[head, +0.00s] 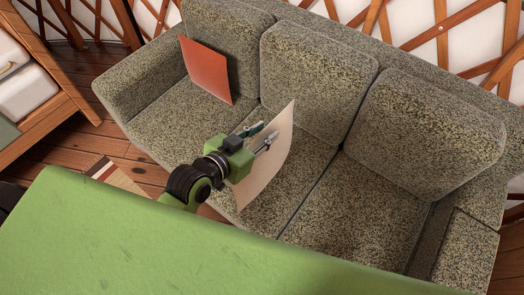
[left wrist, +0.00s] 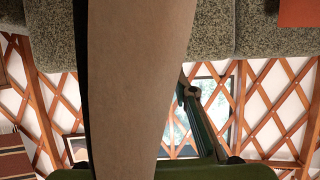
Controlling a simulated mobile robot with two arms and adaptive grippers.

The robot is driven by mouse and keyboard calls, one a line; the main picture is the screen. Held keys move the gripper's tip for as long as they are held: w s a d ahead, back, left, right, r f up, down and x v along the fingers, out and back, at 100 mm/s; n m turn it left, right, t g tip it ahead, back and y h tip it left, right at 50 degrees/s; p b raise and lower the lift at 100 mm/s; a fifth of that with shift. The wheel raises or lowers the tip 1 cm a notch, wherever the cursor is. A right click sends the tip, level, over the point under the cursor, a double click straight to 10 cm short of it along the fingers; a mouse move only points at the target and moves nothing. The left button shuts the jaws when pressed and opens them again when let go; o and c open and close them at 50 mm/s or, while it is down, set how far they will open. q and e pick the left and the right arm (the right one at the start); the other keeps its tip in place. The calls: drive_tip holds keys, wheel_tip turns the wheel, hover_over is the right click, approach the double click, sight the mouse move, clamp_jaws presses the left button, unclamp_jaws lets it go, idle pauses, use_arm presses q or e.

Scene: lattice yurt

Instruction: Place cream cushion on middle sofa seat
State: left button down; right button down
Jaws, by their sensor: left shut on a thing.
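The cream cushion (head: 268,163) is thin and stands nearly on edge above the middle seat of the grey-green sofa (head: 420,118). My left gripper (head: 265,136) is shut on it, with the fingers at its upper part. In the left wrist view the cushion (left wrist: 140,80) fills the middle and one finger (left wrist: 200,115) shows beside it. The middle seat (head: 290,180) lies below and behind the cushion, which hides part of it. I cannot tell whether the cushion's lower edge touches the seat. My right gripper is in neither view.
An orange cushion (head: 206,70) leans on the backrest of the left seat. The right seat (head: 365,210) is bare. A wooden bed frame (head: 50,85) stands at the left. A large green surface (head: 150,245) covers the bottom of the head view. A striped rug (head: 112,174) lies on the floor.

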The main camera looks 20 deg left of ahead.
use_arm(q)
drive_tip(key=w+a+f+b, duration=0.1)
drive_tip(key=w+a+f, duration=0.3)
drive_tip(key=w+f, duration=0.8)
drive_tip(key=shift+w+a+f, duration=0.15)
drive_tip(key=shift+w+f, duration=0.15)
drive_tip(key=shift+w, duration=0.2)
drive_tip(key=c, duration=1.7)
unclamp_jaws()
drive_tip(key=shift+f, duration=0.15)
drive_tip(key=v, duration=1.2)
